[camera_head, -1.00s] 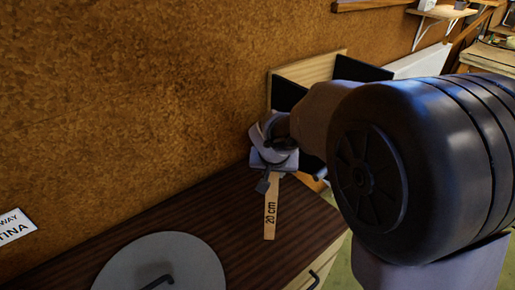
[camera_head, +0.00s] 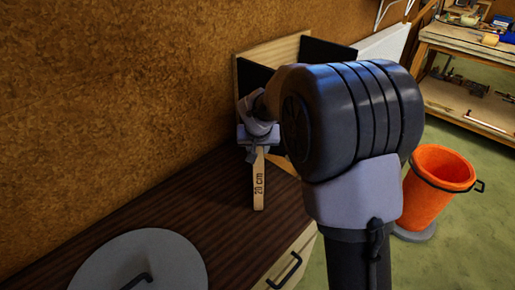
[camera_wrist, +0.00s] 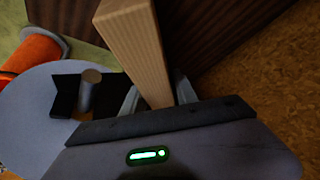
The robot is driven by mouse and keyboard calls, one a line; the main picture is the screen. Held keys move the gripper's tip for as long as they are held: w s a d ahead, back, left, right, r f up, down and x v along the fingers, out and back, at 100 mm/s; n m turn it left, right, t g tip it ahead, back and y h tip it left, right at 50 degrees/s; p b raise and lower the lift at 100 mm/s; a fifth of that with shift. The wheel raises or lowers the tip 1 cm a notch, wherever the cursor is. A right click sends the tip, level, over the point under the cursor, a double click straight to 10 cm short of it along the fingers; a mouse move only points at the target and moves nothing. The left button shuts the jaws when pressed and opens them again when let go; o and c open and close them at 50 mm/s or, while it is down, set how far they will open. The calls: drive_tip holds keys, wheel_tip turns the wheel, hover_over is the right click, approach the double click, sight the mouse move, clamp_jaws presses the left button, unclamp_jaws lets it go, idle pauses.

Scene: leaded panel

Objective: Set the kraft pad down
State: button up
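My gripper (camera_head: 258,140) is at the wall end of a dark brown cabinet top (camera_head: 150,190). Whether the bar's lower end touches the top, I cannot tell. In the wrist view the bar (camera_wrist: 137,50) runs between the two fingers (camera_wrist: 158,98), with dark wood beyond it. I cannot pick out anything that is clearly a kraft pad.
A holder with a wooden side and black panels (camera_head: 330,50) stands behind my gripper. An orange bucket (camera_head: 430,190) stands on the floor at right, before a workbench (camera_head: 470,75).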

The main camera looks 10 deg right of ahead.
drive_tip(key=shift+o, duration=0.9)
drive_tip(key=shift+r, duration=0.1)
drive_tip(key=p+v, duration=0.4)
drive_tip(key=v, duration=0.8)
drive_tip(key=s+a+r+m+y, duration=0.1)
drive_tip(key=s+r, duration=0.1)
drive_tip(key=s, duration=1.2)
drive_tip(key=s+a+r+m+y, duration=0.1)
drive_tip(key=s+a+r+y, duration=0.1)
drive_tip(key=s, duration=1.3)
drive_tip(key=shift+s+r, duration=0.35)
drive_tip(key=shift+r, duration=0.2)
